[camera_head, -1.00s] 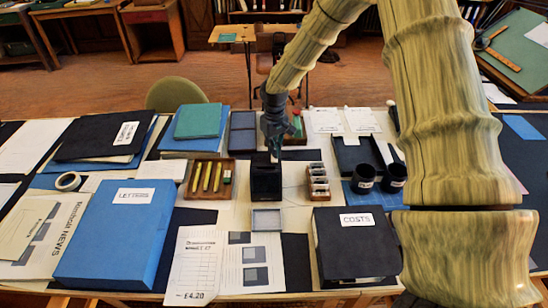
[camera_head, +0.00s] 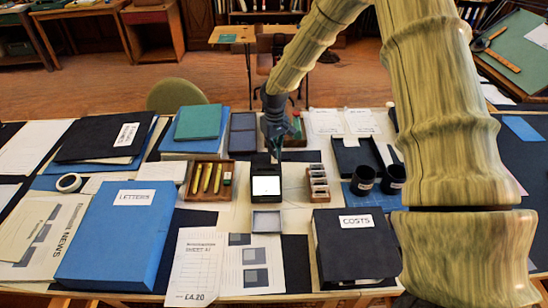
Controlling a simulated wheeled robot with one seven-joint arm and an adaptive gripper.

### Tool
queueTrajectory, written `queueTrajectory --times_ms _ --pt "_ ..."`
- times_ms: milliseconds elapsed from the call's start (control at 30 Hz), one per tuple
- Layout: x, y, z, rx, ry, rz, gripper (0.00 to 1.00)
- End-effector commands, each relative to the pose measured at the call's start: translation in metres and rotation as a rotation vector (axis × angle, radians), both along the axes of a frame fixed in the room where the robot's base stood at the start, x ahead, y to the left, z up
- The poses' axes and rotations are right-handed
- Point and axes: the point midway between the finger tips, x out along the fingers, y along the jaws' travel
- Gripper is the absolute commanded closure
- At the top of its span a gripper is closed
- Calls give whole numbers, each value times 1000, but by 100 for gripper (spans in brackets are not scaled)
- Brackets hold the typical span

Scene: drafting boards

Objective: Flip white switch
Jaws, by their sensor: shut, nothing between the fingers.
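A small black box (camera_head: 266,200) stands on the table in the middle, with a bright white square panel (camera_head: 266,186) on its face. I cannot tell whether this white panel is the switch itself. My gripper (camera_head: 278,157) is dark, points down and is shut and empty. Its tips are just above or behind the top edge of the box; I cannot tell whether they touch it.
A wooden tray with yellow sticks (camera_head: 208,180) is left of the box and a rack of small items (camera_head: 318,182) is right of it. A shallow grey tray (camera_head: 266,221) lies in front. A blue LETTERS box (camera_head: 115,245) and a black COSTS box (camera_head: 355,250) flank the front.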

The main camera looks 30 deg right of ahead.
Motion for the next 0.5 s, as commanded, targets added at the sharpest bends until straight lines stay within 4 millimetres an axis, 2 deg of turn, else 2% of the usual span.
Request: queueTrajectory --times_ms 500 --pt "1 0 35 0 -1 1 100"
